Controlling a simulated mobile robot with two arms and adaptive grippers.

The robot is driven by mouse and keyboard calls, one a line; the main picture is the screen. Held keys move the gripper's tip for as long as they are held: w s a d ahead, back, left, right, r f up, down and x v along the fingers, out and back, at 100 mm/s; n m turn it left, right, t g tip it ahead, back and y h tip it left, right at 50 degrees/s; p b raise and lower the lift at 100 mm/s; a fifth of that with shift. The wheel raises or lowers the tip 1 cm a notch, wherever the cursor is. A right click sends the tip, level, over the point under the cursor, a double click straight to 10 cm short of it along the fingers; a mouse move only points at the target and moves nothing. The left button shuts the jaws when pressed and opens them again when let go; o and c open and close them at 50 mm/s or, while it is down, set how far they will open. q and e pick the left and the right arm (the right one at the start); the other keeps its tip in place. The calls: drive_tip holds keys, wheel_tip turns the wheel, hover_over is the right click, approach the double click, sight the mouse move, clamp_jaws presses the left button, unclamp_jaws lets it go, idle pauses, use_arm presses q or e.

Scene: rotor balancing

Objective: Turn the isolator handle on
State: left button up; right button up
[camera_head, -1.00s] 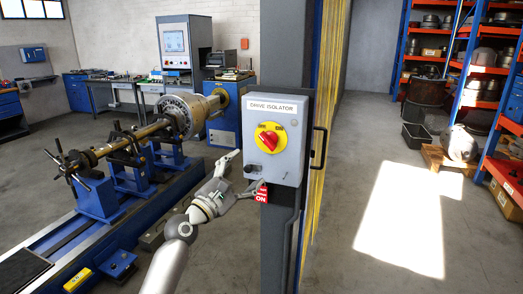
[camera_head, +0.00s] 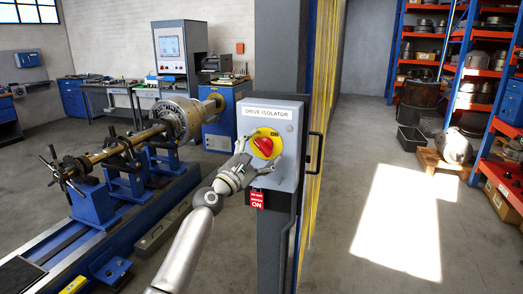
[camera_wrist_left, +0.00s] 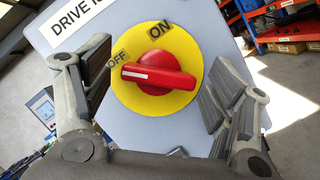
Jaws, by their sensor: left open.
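The grey isolator box (camera_head: 285,112), labelled DRIVE ISOLATOR, is mounted on a dark post. Its red handle (camera_head: 263,146) sits on a yellow disc (camera_wrist_left: 190,45) with OFF and ON labels. In the left wrist view the handle (camera_wrist_left: 158,76) lies nearly level, with its white line on the left, below the OFF label (camera_wrist_left: 118,59). The ON label (camera_wrist_left: 159,30) is above the handle. My left gripper (camera_head: 253,157) is open in front of the box. Its fingers stand on either side of the handle, apart from it. My right gripper is not in view.
A red tag (camera_head: 257,200) hangs below the box. A blue machine bed with a rotor (camera_head: 178,118) stands on the left.

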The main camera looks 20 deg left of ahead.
use_arm(q)
drive_tip(key=shift+w, duration=0.15)
drive_tip(key=c, duration=1)
